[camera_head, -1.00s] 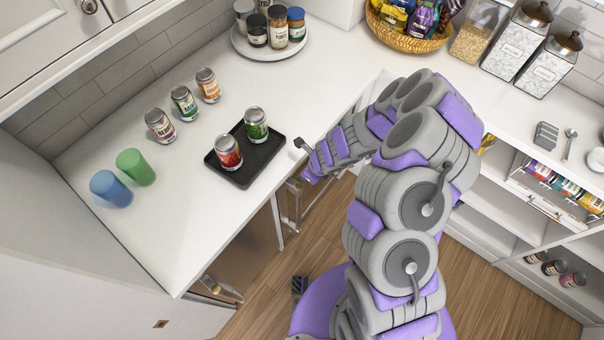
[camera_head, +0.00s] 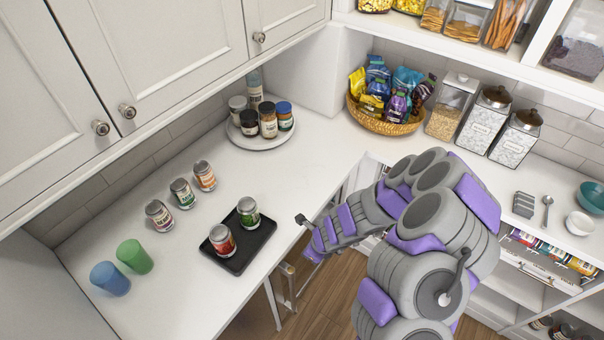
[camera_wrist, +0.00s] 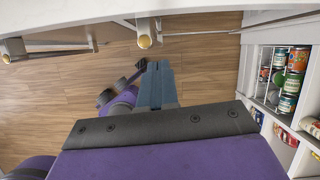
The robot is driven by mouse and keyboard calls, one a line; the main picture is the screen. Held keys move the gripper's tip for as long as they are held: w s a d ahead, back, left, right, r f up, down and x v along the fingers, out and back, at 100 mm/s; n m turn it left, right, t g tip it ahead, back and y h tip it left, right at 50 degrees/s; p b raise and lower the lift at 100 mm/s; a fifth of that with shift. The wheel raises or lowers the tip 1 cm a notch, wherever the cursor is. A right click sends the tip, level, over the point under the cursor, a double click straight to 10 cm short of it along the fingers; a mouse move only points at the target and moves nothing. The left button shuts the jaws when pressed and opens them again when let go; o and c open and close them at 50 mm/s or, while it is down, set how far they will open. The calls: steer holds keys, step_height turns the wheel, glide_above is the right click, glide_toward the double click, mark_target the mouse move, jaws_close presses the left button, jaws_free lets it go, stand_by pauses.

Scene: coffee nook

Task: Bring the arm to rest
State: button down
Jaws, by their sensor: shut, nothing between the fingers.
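My gripper (camera_wrist: 157,78) is shut and empty in the wrist view, its fingers together over the wood floor. In the head view my arm is folded at lower right, with its end just off the counter's front edge. The black tray (camera_head: 262,256) on the white counter (camera_head: 180,300) is left of the arm's end. A red can (camera_head: 222,241) and a green can (camera_head: 249,213) stand on the tray. The gripper is apart from them, and its fingertips cannot be made out in the head view.
Several cans, including an orange one (camera_head: 204,176), stand behind the tray. A blue cup (camera_head: 110,279) and a green cup (camera_head: 134,257) stand at left. A round jar tray (camera_head: 262,142) and a snack basket (camera_head: 388,122) are at the back. Open shelves are at right.

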steer(key=w+a+r+n+y+b, duration=0.25)
steer(key=a+r+n, duration=0.25)
steer(key=a+r, duration=0.3)
steer(key=s+d+r+n+y+b, duration=0.1)
steer(key=s+d+r+n+b, duration=0.15)
steer(key=s+r+n, duration=0.5)
steer(key=s+d+r+n+g+h+b, duration=0.2)
steer(key=s+d+n, duration=0.3)
steer(key=s+d, duration=0.4)
steer(key=s+d+r+n+g+h+b, duration=0.1)
steer(key=s+d+r+n+h+b, duration=0.3)
steer(key=s+d, duration=0.5)
steer(key=shift+s+d+n+g+h+b, duration=0.4)
steer(key=shift+s+n+h+b, duration=0.5)
steer(key=shift+s, duration=1.4)
